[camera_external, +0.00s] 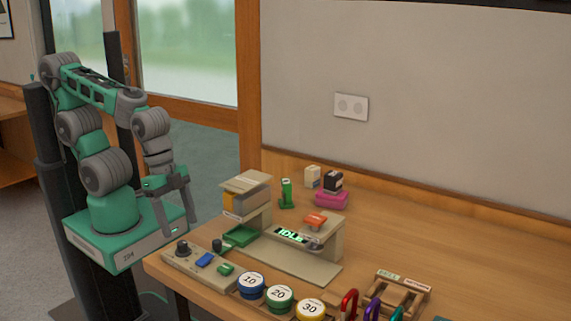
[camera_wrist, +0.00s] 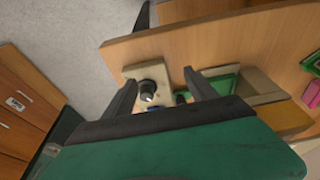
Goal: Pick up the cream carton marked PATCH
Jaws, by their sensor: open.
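A small cream carton (camera_external: 312,177) stands upright at the back of the counter near the wall, in the external view. Its marking is too small to read, so I cannot confirm that it says PATCH. It stands just behind and left of a black carton (camera_external: 333,181) on a pink holder (camera_external: 331,200). My gripper (camera_external: 179,220) is open and empty, pointing down beyond the counter's left end, far from the carton. In the wrist view my open gripper (camera_wrist: 160,78) has the control panel beyond its fingers. I cannot make out the cream carton there.
A control panel (camera_external: 180,260), numbered round tins (camera_external: 280,297) and a wooden rack (camera_external: 401,291) line the front.

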